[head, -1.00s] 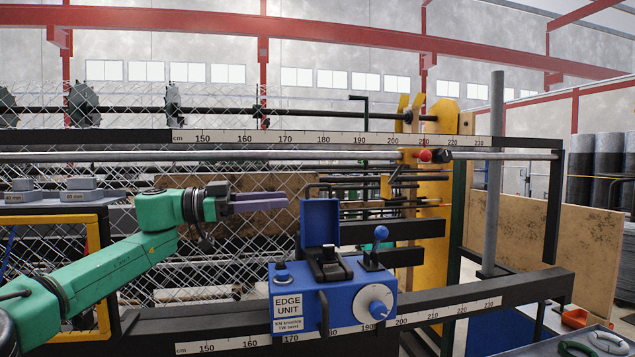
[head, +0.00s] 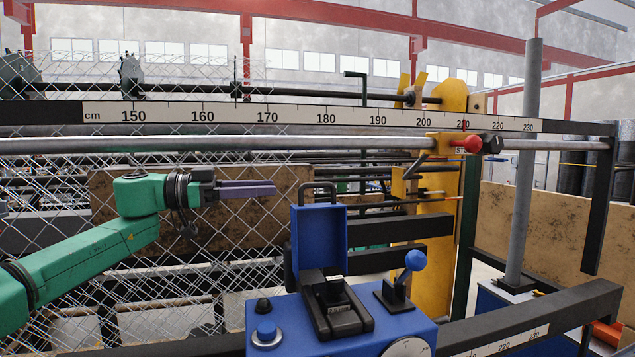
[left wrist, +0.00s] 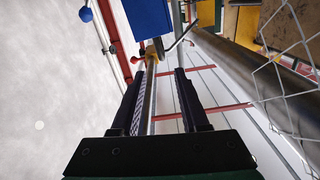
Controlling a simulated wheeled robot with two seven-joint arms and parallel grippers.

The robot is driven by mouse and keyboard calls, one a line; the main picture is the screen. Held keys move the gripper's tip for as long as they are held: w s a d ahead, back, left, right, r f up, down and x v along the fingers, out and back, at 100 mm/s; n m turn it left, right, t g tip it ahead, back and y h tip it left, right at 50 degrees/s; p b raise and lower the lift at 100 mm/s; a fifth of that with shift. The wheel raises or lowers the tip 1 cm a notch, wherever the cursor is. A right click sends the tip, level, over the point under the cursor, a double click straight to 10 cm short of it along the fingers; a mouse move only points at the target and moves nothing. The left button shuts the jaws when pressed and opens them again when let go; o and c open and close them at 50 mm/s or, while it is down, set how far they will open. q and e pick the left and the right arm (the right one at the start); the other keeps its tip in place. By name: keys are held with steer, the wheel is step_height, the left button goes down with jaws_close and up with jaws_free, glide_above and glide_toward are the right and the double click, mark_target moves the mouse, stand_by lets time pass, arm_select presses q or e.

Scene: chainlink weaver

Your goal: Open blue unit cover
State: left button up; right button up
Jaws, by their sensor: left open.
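The blue edge unit (head: 400,326) stands at the lower middle of the head view. Its blue cover (head: 319,240) stands upright, hinged up behind the black mechanism (head: 335,305), which is exposed. A black handle (head: 318,187) is on the cover's top edge. My left gripper (head: 275,189) is open and empty, left of the cover and about level with its handle, apart from it. In the left wrist view the two fingers (left wrist: 156,72) are spread, with a blue panel, apparently the cover (left wrist: 148,15), beyond them. My right gripper is not in view.
A blue-knobbed lever (head: 415,261) stands right of the mechanism. A ruler rail (head: 300,114) and a grey bar (head: 260,144) cross above my left arm. Chain-link mesh (head: 60,215) hangs behind it. A red knob (head: 472,143) sits on the bar.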

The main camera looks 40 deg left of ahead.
mark_target(306, 185)
arm_select(q)
steer(key=p+x, duration=0.7)
steer(key=x, duration=0.4)
steer(key=shift+w+r, duration=0.1)
steer(key=shift+w, duration=0.2)
steer(key=shift+d, duration=0.2)
steer(key=shift+f, duration=0.2)
steer(key=shift+a, duration=0.1)
jaws_close()
steer(key=shift+r, duration=0.2)
